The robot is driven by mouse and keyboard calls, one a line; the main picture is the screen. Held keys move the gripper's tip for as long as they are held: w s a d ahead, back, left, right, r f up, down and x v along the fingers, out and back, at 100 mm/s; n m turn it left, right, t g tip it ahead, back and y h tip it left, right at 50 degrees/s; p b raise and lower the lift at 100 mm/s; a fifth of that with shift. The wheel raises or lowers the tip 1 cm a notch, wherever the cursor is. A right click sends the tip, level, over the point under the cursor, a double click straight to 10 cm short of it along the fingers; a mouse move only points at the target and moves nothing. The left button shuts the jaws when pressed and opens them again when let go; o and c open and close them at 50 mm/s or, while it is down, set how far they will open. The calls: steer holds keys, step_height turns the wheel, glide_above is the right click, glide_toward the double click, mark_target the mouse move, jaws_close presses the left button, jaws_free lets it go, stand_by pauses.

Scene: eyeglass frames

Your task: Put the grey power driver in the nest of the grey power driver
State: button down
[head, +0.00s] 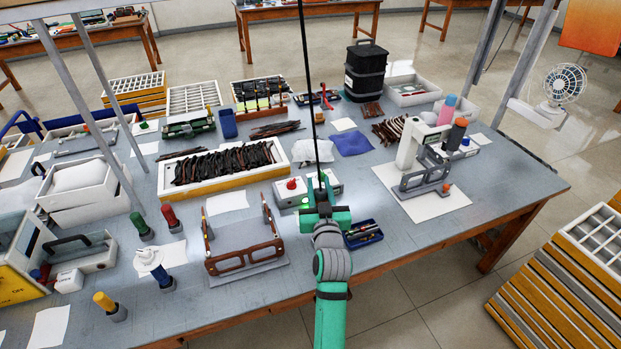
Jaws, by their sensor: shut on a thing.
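My gripper (322,194) is green and sits above the middle of the grey table, near its front. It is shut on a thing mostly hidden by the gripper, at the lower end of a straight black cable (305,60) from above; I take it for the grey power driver. Its grey body cannot be made out clearly. I cannot tell which thing is the nest of the grey power driver. Dark holders with green (140,222), red (169,214) and yellow (103,300) tops stand at the left.
A brown eyeglass frame (245,260) stands left of my gripper. A blue tray (368,235) lies close at its right. A white box with red button (290,188) is just behind. A grey fixture (424,183) stands at the right. The front right tabletop is clear.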

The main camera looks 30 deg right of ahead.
steer(key=shift+w, duration=0.2)
steer(key=shift+s, duration=0.1)
step_height(320, 180, down, 9)
steer(key=shift+r, duration=0.15)
stand_by(1.0)
steer(key=shift+f, duration=0.6)
stand_by(0.7)
steer(key=c, duration=1.3)
jaws_free()
steer(key=shift+a, duration=0.1)
steer(key=shift+s, duration=0.15)
